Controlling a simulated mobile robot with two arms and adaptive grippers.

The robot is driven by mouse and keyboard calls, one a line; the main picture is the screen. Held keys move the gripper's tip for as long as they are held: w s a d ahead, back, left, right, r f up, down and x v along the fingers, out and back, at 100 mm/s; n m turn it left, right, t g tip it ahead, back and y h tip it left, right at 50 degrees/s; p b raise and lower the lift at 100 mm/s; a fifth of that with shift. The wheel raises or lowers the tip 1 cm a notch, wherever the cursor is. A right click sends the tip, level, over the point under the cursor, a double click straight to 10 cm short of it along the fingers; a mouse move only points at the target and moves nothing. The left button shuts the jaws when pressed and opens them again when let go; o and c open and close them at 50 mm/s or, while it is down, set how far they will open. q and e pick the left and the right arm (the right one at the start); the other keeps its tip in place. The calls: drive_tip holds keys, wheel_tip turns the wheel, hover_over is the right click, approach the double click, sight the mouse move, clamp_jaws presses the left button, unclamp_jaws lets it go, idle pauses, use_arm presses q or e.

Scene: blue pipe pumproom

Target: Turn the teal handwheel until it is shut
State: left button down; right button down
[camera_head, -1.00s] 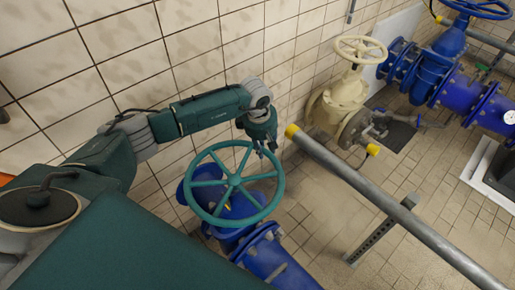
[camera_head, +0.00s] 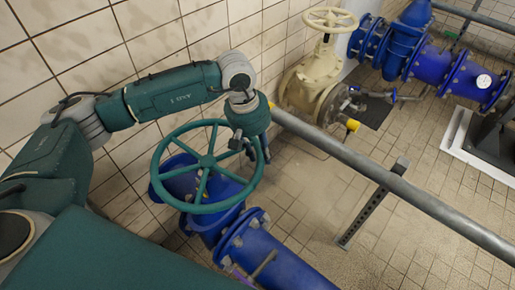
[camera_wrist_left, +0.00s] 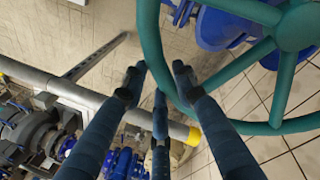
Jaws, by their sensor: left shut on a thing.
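The teal handwheel (camera_head: 208,161) sits on a blue valve (camera_head: 215,222) in the lower left middle of the head view. In the left wrist view its rim (camera_wrist_left: 150,38) curves down past my fingers, with the hub (camera_wrist_left: 297,27) at upper right. My left gripper (camera_head: 260,154) is at the wheel's right rim, shut on it. In the wrist view the left gripper's fingers (camera_wrist_left: 157,80) lie on both sides of the rim; the exact contact is hard to see. My right gripper is not in view.
A grey pipe (camera_head: 385,178) with a yellow end runs close to the right of the wheel, on a slotted support (camera_head: 372,205). A cream valve (camera_head: 312,85) stands behind, blue pipework (camera_head: 432,62) at upper right. A tiled wall (camera_head: 60,50) is close at left.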

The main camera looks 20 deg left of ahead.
use_arm(q)
drive_tip(key=shift+s+d+m+b, duration=0.2)
drive_tip(key=shift+s+m+b, duration=0.15)
drive_tip(key=shift+s+m, duration=0.1)
drive_tip(key=shift+s+d+m+b, duration=0.2)
drive_tip(key=shift+s+m+b, duration=0.15)
drive_tip(key=shift+s, duration=0.1)
drive_tip(key=shift+s, duration=0.1)
drive_tip(key=c, duration=1.5)
unclamp_jaws()
drive_tip(key=shift+c, duration=0.2)
drive_tip(key=shift+o, duration=0.9)
drive_tip(key=shift+s+r, duration=0.1)
drive_tip(key=shift+s, duration=0.05)
